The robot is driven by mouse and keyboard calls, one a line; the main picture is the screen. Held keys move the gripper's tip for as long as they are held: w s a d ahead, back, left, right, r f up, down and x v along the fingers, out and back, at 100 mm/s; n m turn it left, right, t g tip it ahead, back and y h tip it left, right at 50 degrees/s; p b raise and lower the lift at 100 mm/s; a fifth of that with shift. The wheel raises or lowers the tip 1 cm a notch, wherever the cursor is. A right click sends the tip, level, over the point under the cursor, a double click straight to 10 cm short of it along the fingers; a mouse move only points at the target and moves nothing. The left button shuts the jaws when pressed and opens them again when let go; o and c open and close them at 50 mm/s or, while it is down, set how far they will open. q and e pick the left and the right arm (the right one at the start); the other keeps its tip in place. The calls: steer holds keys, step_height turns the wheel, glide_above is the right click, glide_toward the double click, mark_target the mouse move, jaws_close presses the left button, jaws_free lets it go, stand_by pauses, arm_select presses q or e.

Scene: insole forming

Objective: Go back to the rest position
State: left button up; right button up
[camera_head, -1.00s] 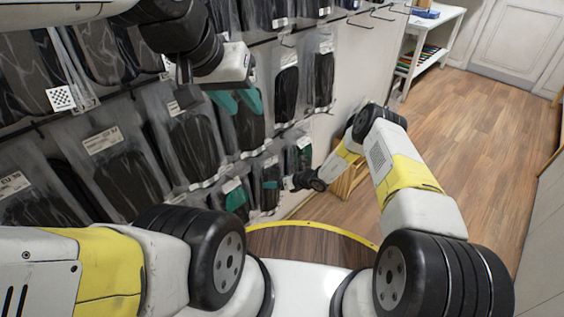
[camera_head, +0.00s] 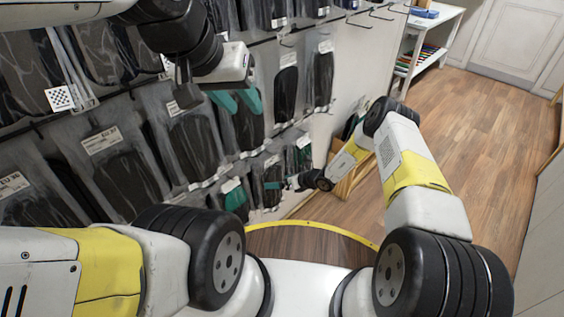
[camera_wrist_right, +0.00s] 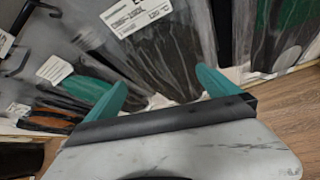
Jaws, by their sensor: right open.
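My left gripper (camera_head: 240,103) hangs in front of the hanging packs in the head view. Its two teal fingers are spread apart with nothing seen between them. My right gripper (camera_head: 291,184) is low beside the lower packs in the head view, small and partly unclear. In the right wrist view its teal fingers (camera_wrist_right: 160,82) are wide apart and empty. A clear pack with a dark insole and white label (camera_wrist_right: 168,45) hangs behind the gap between them.
Rows of packs (camera_head: 190,140) hang on wall hooks along the left. A white shelf table (camera_head: 436,38) stands at the back. A wooden frame or box (camera_head: 345,185) is near my right forearm. Wooden floor (camera_head: 480,130) on the right is clear.

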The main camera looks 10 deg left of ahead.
steer(key=d+r+n+g, duration=0.1)
steer(key=d+r+n, duration=0.25)
steer(key=r, duration=0.85)
steer(key=d+r+n, duration=0.2)
steer(key=r+n, duration=0.3)
steer(key=r, duration=0.8)
steer(key=s+d+r+n, duration=0.1)
steer(key=s+r+n, duration=0.15)
steer(key=r, duration=0.25)
steer(key=s+d+r+n+g, duration=0.1)
steer(key=s+r+n, duration=0.15)
steer(key=r, duration=0.35)
steer(key=s+d+r+n, duration=0.1)
steer(key=s+r+n, duration=0.15)
steer(key=r, duration=0.25)
steer(key=s+d+r+n+h, duration=0.4)
steer(key=s+d+r+n, duration=0.35)
steer(key=s+r, duration=0.45)
steer(key=s+d+r+n+t+h, duration=0.1)
steer(key=s+d+n+h, duration=0.1)
steer(key=s+d, duration=0.3)
steer(key=s+d+r+n+t+h, duration=0.1)
steer(key=s+d+r+n+t, duration=0.1)
steer(key=s+d, duration=0.3)
steer(key=s, duration=0.3)
steer(key=shift+s+d+r+n+t+h, duration=0.25)
steer(key=shift+s+n+t+h, duration=0.05)
steer(key=shift+n+h, duration=0.1)
